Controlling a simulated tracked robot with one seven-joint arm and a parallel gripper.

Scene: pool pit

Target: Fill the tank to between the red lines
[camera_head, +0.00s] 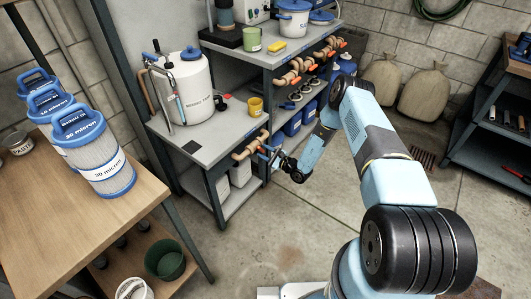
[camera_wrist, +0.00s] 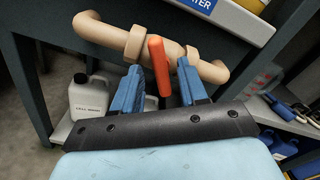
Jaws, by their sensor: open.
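The white tank (camera_head: 190,88) with a blue lid knob stands upright on the grey bench's lower top. A thin upright tube runs up its left side; red lines and the liquid level are too small to make out. Below the bench top, a tan pipe (camera_head: 248,148) runs along the bench front. It also shows in the wrist view (camera_wrist: 107,35), with an orange valve lever (camera_wrist: 159,65) on it. My gripper (camera_head: 270,155) is at this pipe. In the wrist view my gripper's blue fingers (camera_wrist: 160,82) are apart, one on each side of the lever; contact is unclear.
More tan pipes with orange levers (camera_head: 310,60) line the shelf edge at upper right. A yellow cup (camera_head: 255,106) stands on the bench. White jugs (camera_wrist: 90,95) sit on the shelf below. A wooden table with filter cartridges (camera_head: 95,155) is at left. The floor in front is clear.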

